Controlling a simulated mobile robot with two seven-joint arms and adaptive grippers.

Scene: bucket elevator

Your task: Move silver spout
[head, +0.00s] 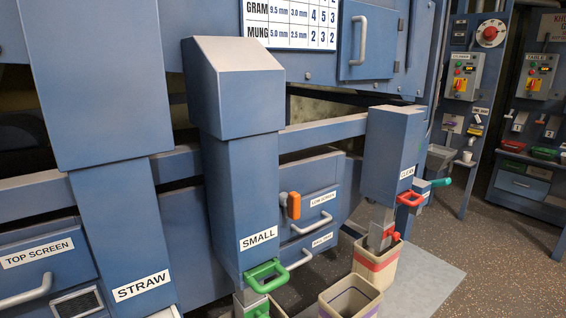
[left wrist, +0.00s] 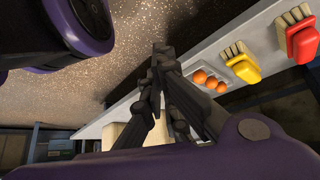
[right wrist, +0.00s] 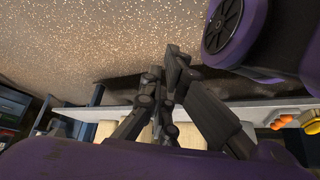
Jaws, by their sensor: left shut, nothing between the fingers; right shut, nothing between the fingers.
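A silver-grey spout (head: 381,222) hangs below the blue chute labelled CLEAN, right of centre in the head view. A small red handle (head: 391,235) is beside its lower end. The spout's lower end is over a bucket with a red band (head: 376,266). Another grey spout end (head: 250,299) shows under the SMALL chute, below a green handle (head: 265,273). My left gripper (left wrist: 163,52) is shut and empty in the left wrist view. My right gripper (right wrist: 165,70) is shut and empty in the right wrist view. Neither gripper shows in the head view.
An empty-looking bucket (head: 350,298) stands in front, beside the banded one. A red handle (head: 410,198) sticks out from the CLEAN chute. A pale shelf (left wrist: 118,112) with brushes and orange balls (left wrist: 208,78) lies near my left gripper. Speckled floor is open at right.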

